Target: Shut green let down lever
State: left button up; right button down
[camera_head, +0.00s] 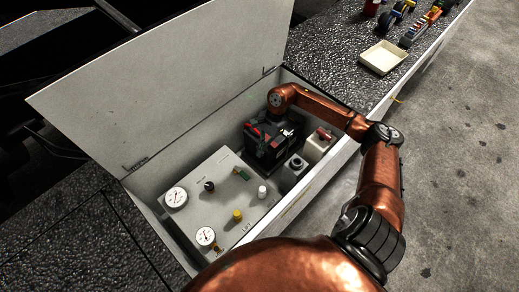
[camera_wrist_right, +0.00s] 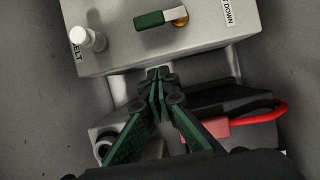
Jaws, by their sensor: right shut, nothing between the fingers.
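The green let down lever (camera_wrist_right: 150,20) is at the top of the right wrist view, lying roughly level beside a brass-coloured pivot and the "DOWN" label. In the head view the lever (camera_head: 241,174) is a small green piece at the far right part of the grey control panel (camera_head: 215,190). My right gripper (camera_wrist_right: 158,78) is shut and empty, its tips just off the panel's near edge in the wrist view, apart from the lever. In the head view its fingers are hard to make out against dark things. My left gripper is not in view.
The panel has gauges (camera_head: 175,197), a black knob (camera_head: 209,186), a yellow knob (camera_head: 238,215) and a white knob (camera_head: 262,191). A black battery-like block with a red cable (camera_wrist_right: 270,110) lies close to my gripper. The raised lid (camera_head: 160,80) stands behind the box.

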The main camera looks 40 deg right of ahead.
aim_at(241, 173)
jog(key=a+f, duration=0.2)
jog(key=f, duration=0.1)
jog(key=a+f+b, duration=0.1)
jog(key=a+f, duration=0.1)
jog(key=a, duration=0.1)
jog(key=shift+s+a+f, duration=0.15)
jog(key=shift+s+f, duration=0.05)
jog(key=shift+f, duration=0.2)
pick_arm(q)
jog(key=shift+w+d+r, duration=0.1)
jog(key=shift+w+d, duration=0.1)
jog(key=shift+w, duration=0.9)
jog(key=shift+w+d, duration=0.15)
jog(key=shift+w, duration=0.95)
pick_arm(e)
jog(key=shift+a, duration=0.5)
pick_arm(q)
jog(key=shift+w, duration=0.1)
pick_arm(e)
jog(key=shift+a, duration=0.1)
